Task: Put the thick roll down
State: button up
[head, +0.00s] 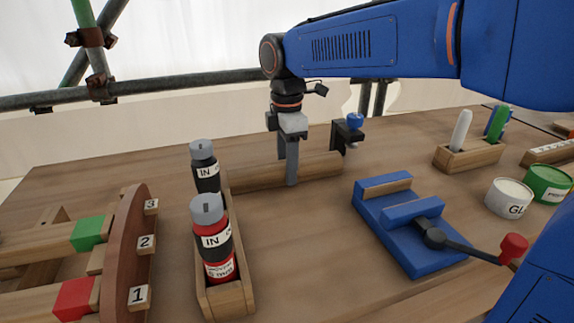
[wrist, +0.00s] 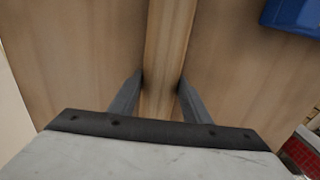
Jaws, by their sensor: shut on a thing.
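My gripper (head: 287,165) points down at the back of the wooden bench. Its two fingers stand on either side of a long wooden bar (head: 320,167) and touch its sides. The bar also shows between the fingertips in the wrist view (wrist: 165,45). The bar lies across the bench with its right end near a black clamp with a blue knob (head: 350,132). I cannot tell whether it rests on the bench or is slightly raised. I see nothing that is plainly a thick roll, and I cannot tell whether the bar is it.
A wooden tray (head: 243,290) holds a black bottle (head: 205,170) and a red-and-black bottle (head: 214,240). A numbered rack (head: 130,245) stands left. A blue vise (head: 400,225) with a red-knobbed handle, tins (head: 508,198) and a wooden holder (head: 470,157) are right. The bench between tray and vise is clear.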

jog(key=shift+f, duration=0.1)
jog(key=o, duration=1.3)
notch_tip(320, 180, up, 11)
jog(key=shift+r, duration=0.65)
